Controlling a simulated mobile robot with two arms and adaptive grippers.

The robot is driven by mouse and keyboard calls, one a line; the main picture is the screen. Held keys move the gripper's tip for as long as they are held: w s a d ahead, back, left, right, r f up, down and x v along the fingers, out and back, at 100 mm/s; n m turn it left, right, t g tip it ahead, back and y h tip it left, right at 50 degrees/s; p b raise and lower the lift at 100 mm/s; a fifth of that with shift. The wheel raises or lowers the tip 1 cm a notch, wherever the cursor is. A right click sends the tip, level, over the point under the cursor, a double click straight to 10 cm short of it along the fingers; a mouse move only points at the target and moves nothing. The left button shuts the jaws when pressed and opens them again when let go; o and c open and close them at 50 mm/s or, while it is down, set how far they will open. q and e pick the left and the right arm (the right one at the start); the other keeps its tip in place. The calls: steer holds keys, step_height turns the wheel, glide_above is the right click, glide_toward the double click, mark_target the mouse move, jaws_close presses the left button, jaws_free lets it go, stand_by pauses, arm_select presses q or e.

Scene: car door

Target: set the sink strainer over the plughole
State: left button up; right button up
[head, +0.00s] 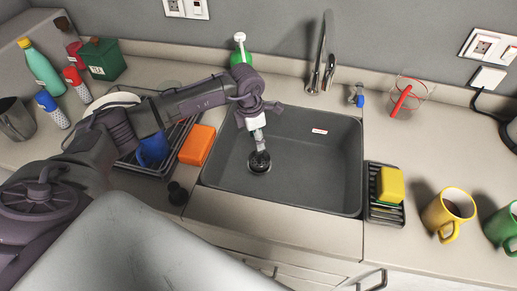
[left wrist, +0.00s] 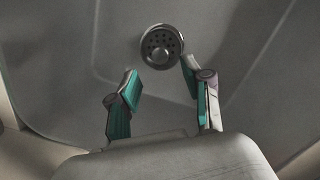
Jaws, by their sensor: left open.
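The grey sink basin (head: 310,165) has a round plughole (head: 258,168) low in its floor on the left. In the left wrist view, a round metal strainer (left wrist: 161,46) with a bright rim and a dark centre full of holes sits at the plughole. It looks flat there; I cannot tell how well it is seated. My left gripper (head: 260,158) reaches down into the basin above the plughole and hides part of it. In the left wrist view its two fingers (left wrist: 160,88) are apart with nothing between them, and the strainer shows beyond the tips. My right gripper is not in view.
A tap (head: 318,70) stands behind the basin. An orange block (head: 197,145), a dark stopper-like piece (head: 177,193) and a rack with a blue mug (head: 153,150) are left. A yellow sponge (head: 391,186) and mugs (head: 449,211) are right. The basin's right half is clear.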

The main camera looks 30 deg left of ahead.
arm_select(q)
steer(key=shift+s+a+r+b, duration=0.1)
steer(key=shift+r+b, duration=0.1)
steer(key=shift+r, duration=0.95)
steer(key=shift+s+a+r+b, duration=0.1)
steer(key=shift+r+b, duration=0.05)
steer(key=shift+r, duration=1)
